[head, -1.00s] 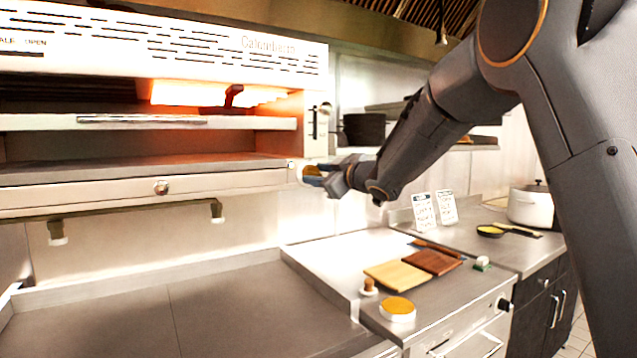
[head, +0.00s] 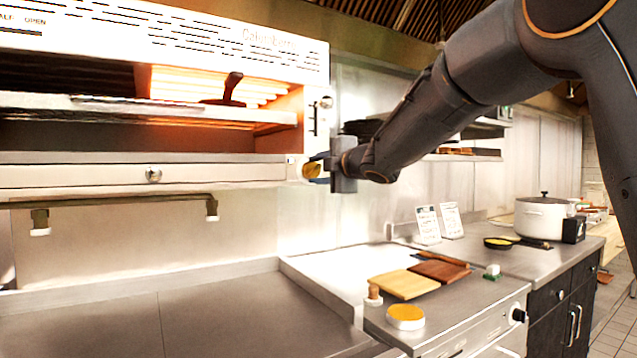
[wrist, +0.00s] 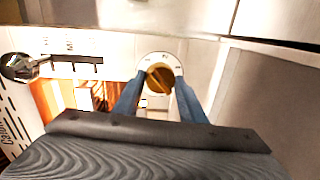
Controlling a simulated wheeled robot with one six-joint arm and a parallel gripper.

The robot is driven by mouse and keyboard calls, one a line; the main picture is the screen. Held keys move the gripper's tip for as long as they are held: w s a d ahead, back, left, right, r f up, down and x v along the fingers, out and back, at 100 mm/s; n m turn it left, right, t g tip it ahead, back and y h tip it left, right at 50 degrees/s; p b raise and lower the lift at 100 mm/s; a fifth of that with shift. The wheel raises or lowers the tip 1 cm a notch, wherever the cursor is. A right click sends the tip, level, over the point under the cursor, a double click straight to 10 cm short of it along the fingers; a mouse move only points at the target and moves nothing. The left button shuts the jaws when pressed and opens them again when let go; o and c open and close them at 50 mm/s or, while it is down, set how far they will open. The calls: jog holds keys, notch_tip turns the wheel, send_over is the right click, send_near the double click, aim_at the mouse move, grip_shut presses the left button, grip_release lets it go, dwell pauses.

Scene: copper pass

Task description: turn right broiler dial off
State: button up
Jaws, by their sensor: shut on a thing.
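The right broiler dial (wrist: 159,78) is a yellow-brown knob with a white ring around it, on the broiler's front panel. In the head view the dial (head: 311,170) shows at the lower right corner of the broiler (head: 300,95), partly covered by my gripper. My gripper (wrist: 160,92) has its two blue fingers on either side of the knob and is shut on it. In the head view my gripper (head: 322,168) reaches the dial from the right. The broiler's heating area glows orange. The marks around the dial are too small to read.
A round metal knob (head: 154,175) sits on the broiler's lower front panel. Below are a light board (head: 404,284), a brown board (head: 440,270) and a yellow-topped round dish (head: 405,316) on the counter. A white pot (head: 541,216) stands at right. The steel surface at lower left is clear.

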jog(key=n+b, duration=0.5)
jog(key=shift+a+f+t+b, duration=0.1)
jog(key=shift+f+t+b, duration=0.1)
jog(key=shift+t+b, duration=0.15)
jog(key=n+b, duration=0.3)
jog(key=shift+n+h+b, duration=0.3)
jog(key=shift+n+b, duration=0.1)
jog(key=shift+r, duration=0.1)
jog(key=o, duration=1.1)
jog(key=shift+c, duration=0.2)
jog(key=shift+s, duration=0.1)
jog(key=v, duration=0.7)
jog(key=shift+s, duration=0.35)
jog(key=shift+d, duration=0.2)
